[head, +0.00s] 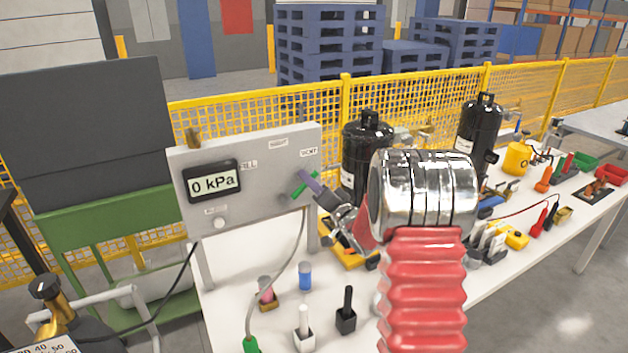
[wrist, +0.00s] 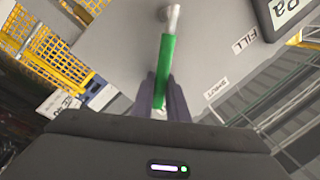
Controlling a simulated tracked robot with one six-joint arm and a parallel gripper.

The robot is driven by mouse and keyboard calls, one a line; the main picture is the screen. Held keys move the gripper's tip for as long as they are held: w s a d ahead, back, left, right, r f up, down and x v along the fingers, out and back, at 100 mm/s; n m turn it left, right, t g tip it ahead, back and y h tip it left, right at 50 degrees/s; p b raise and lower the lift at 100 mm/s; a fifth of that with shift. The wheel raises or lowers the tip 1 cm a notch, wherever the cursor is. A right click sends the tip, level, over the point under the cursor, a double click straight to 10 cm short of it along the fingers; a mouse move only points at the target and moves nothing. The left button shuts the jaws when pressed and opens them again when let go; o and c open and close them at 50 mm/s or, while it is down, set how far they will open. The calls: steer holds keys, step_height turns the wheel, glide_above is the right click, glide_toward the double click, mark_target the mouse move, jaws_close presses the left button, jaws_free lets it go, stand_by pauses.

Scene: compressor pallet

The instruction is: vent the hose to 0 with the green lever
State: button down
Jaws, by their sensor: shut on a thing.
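The green lever (head: 303,187) is on the right part of a grey panel (head: 262,150). My gripper (head: 308,182) reaches it from the right and is shut on it. In the wrist view the green lever (wrist: 166,70) runs from a metal pivot down between the two dark fingers of my gripper (wrist: 163,95). The display (head: 212,181) on the panel reads 0 kPa. A grey hose (head: 292,270) runs down from under the panel to a green fitting (head: 250,345) on the table. The fingers hide part of the lever.
A white table (head: 230,290) holds a blue cylinder (head: 305,276), a black-handled block (head: 346,312) and a white one (head: 303,328) below my arm. Black tanks (head: 368,150) stand behind my arm. A yellow mesh fence (head: 420,100) runs behind the table.

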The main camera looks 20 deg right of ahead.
steer(key=shift+d+f, duration=0.1)
stand_by(0.3)
steer(key=c, duration=1.7)
jaws_free()
steer(key=shift+c, duration=0.2)
steer(key=shift+s, duration=0.1)
steer(key=v, duration=1.3)
steer(key=shift+s, duration=0.35)
steer(key=shift+f, duration=0.1)
